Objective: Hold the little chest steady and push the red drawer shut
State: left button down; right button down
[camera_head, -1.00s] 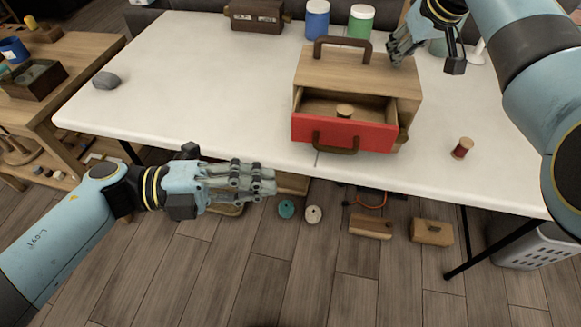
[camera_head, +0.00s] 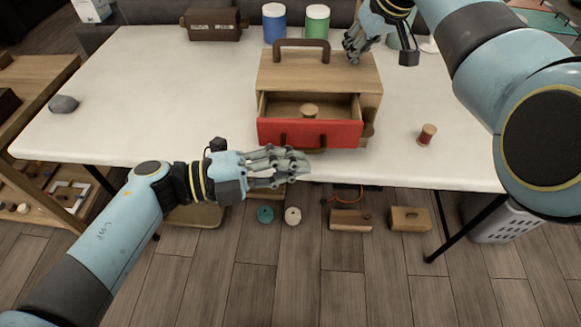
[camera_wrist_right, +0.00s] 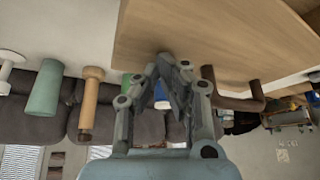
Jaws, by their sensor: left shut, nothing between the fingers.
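The little chest (camera_head: 325,72) is light wood with a brown top handle (camera_head: 301,45) and stands upright on the white table. Its red drawer (camera_head: 342,133) sticks out at the front, partly open. My right gripper (camera_head: 352,54) is at the chest's back right top edge. In the right wrist view its fingers (camera_wrist_right: 170,65) converge close to the chest's wood (camera_wrist_right: 215,35); contact is unclear.
A red spool (camera_head: 427,134) stands on the table to the right. A grey stone (camera_head: 63,104) lies left.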

aim_at(294, 127)
pick_arm(q)
jog(key=w, duration=0.9)
jog(key=shift+a, duration=0.25)
